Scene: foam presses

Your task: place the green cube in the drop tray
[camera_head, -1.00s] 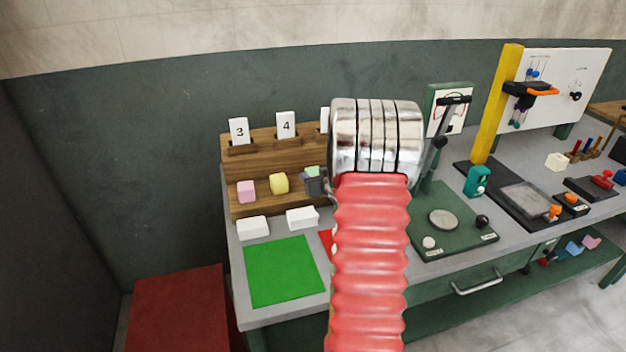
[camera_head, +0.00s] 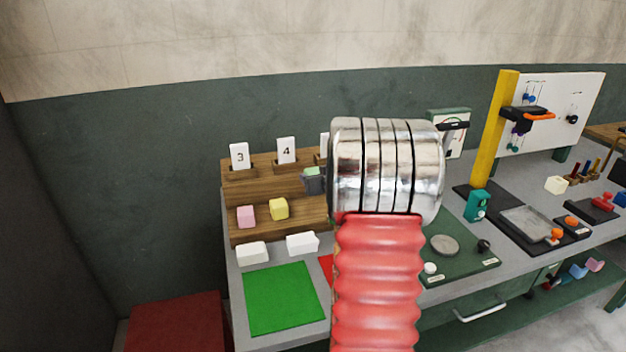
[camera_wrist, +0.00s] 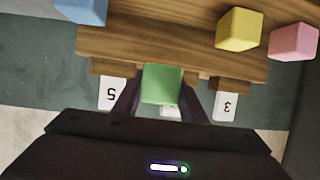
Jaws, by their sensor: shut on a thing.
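The green cube (camera_wrist: 161,84) is between the fingers of my gripper (camera_wrist: 160,98) in the wrist view, and the gripper is shut on it. In the head view only a small part of the green cube (camera_head: 311,171) shows, beside the dark fingertip of my gripper (camera_head: 314,183), left of my metal wrist. The cube is held in front of the wooden stepped rack (camera_head: 236,190), near the number 4 card (camera_head: 286,150). My arm hides part of the rack and bench. I cannot pick out the drop tray with certainty.
A pink cube (camera_head: 246,217) and a yellow cube (camera_head: 279,209) sit on the rack's lower step. A blue cube (camera_wrist: 82,10) shows in the wrist view. White blocks (camera_head: 252,252) and a flat green square (camera_head: 284,298) lie on the bench. Green presses stand to the right.

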